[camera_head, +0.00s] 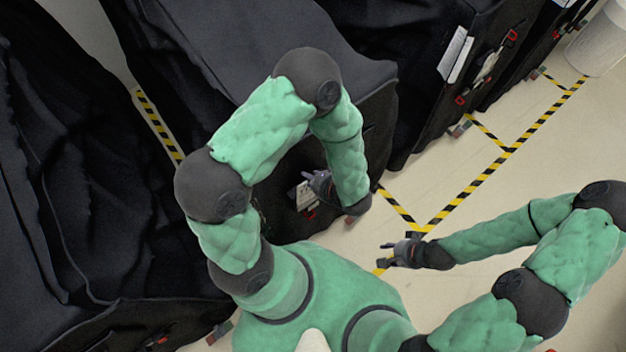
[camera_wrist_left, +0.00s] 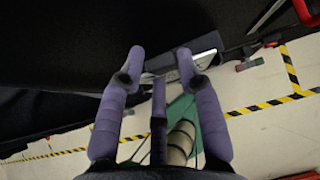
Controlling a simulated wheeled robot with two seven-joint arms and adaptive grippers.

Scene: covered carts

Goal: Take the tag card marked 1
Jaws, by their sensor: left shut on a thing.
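A pale tag card (camera_head: 303,196) shows beside my left gripper (camera_head: 309,184), low on the side of the black covered cart. Its marking is too small to read. In the left wrist view, the fingers of my left gripper (camera_wrist_left: 160,62) are at the pale edge of a card (camera_wrist_left: 206,44), close to the dark cover, and are shut on it. Most of the card's face is hidden there. My right gripper (camera_head: 387,254) hangs over the floor at the lower right, apart from the carts, with its fingers spread and empty.
Black covered carts (camera_head: 45,180) fill the left and top. Another covered cart at the upper right carries white papers (camera_head: 455,54). Yellow-black tape (camera_head: 470,182) marks the pale floor. A white cylinder (camera_head: 600,42) stands at the top right.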

